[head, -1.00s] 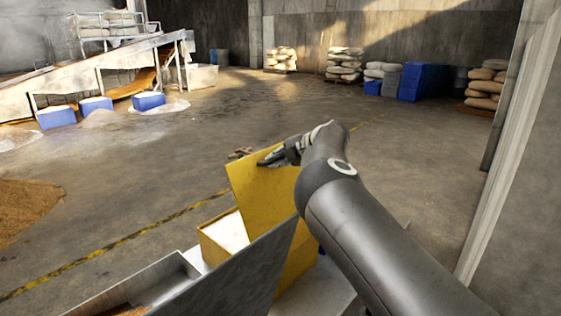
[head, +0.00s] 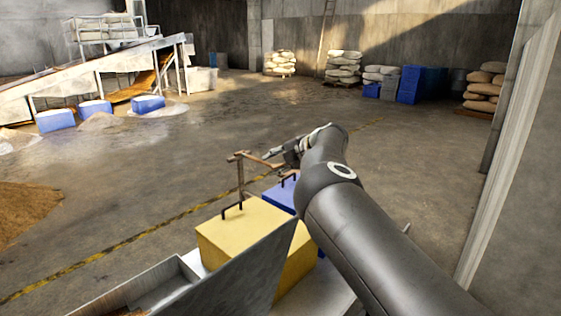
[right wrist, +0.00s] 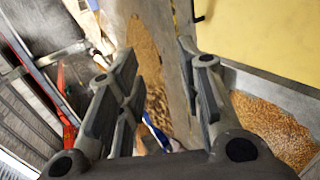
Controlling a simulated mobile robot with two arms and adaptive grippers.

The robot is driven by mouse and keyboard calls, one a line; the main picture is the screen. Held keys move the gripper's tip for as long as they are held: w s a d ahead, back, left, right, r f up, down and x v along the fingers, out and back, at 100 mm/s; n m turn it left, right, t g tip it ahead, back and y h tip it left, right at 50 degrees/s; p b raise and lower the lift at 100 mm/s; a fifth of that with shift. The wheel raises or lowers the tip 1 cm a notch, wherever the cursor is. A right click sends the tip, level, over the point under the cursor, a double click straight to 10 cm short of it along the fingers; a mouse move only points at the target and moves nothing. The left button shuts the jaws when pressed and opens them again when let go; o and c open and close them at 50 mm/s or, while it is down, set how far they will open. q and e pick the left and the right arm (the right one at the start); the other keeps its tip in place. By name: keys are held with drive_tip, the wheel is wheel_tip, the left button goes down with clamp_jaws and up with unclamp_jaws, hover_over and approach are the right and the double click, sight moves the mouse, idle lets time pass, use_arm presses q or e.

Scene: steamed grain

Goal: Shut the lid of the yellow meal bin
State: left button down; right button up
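The yellow meal bin (head: 300,255) stands on a pale platform in the lower middle of the head view. Its yellow lid (head: 240,232) lies flat over the top and looks shut, with a dark handle (head: 233,209) near its far edge. My right gripper (head: 270,154) is beyond and above the bin, apart from the lid. In the right wrist view its fingers (right wrist: 157,90) are spread with nothing between them, and a yellow surface (right wrist: 275,40) shows at upper right. My left gripper is not in view.
A blue bin (head: 279,195) with a dark handle stands right behind the yellow one. A grey metal panel (head: 245,275) rises in front and hides part of the yellow bin. A brown wooden frame (head: 240,172) stands behind. The concrete floor beyond is largely clear.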

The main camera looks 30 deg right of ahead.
drive_tip(key=v, duration=1.2)
drive_tip(key=shift+f, duration=0.1)
